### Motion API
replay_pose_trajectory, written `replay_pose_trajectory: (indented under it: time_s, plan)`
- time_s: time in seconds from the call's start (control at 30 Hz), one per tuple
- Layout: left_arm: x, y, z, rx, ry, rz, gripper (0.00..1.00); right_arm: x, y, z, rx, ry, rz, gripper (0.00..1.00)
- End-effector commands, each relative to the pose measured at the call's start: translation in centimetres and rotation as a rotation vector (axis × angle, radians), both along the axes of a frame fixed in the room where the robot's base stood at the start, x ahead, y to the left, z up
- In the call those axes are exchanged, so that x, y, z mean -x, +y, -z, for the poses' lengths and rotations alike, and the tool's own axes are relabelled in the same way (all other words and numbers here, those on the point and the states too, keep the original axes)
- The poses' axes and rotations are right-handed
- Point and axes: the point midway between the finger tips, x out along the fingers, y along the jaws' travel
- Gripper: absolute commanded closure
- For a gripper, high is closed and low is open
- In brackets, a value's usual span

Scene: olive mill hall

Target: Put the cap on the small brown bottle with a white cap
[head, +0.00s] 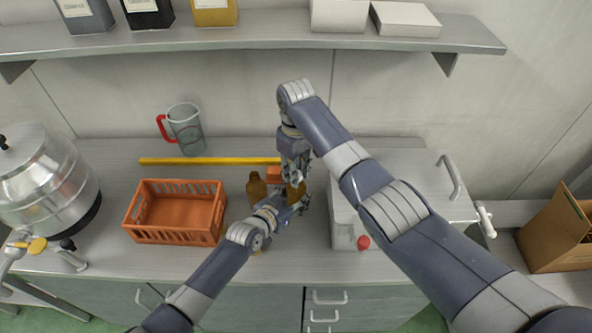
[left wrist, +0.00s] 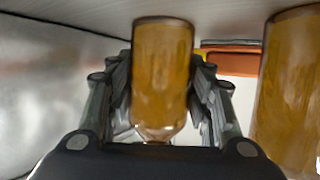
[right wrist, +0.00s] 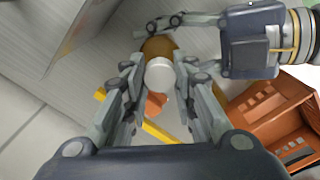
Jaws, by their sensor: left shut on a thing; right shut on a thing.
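The small brown bottle (head: 296,192) stands on the worktop, mostly hidden by my grippers in the head view. My left gripper (head: 291,202) is shut around its body, and the left wrist view shows the bottle (left wrist: 162,75) between the fingers. My right gripper (head: 296,178) points down over the bottle. In the right wrist view its fingers (right wrist: 160,82) are shut on the white cap (right wrist: 159,75). The cap lines up over the top of the brown bottle (right wrist: 158,46). I cannot tell whether cap and neck touch.
Another brown bottle (head: 256,188) stands left of the held one. An orange crate (head: 175,236), a yellow strip (head: 205,161), a small orange object (head: 273,174) and a jug (head: 186,131) are on the worktop. A pale box-like unit (head: 343,225) stands close on the right.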

Motion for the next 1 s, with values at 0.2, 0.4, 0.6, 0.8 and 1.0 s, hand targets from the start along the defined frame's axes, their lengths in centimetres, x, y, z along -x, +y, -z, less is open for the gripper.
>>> replay_pose_trajectory:
  time_s: [0.2, 0.4, 0.6, 0.8, 1.0]
  plan:
    - [0.01, -0.04, -0.03, 0.001, -0.001, 0.000, 1.00, 0.00, 0.11, 0.00, -0.002, -0.001, 0.455, 1.00]
    - [0.01, -0.04, -0.02, 0.001, -0.001, 0.000, 1.00, 0.00, 0.11, 0.04, -0.001, 0.000, 0.871, 1.00]
    - [0.02, -0.05, -0.02, 0.000, -0.001, 0.001, 1.00, -0.09, -0.03, 0.02, -0.001, -0.003, 1.104, 1.00]
    - [0.02, -0.05, -0.02, 0.001, -0.001, 0.001, 1.00, -0.10, -0.04, 0.01, -0.001, -0.003, 1.100, 0.55]
    - [0.02, -0.05, -0.02, 0.000, 0.000, 0.001, 1.00, -0.06, -0.03, 0.03, 0.000, -0.002, 1.098, 0.55]
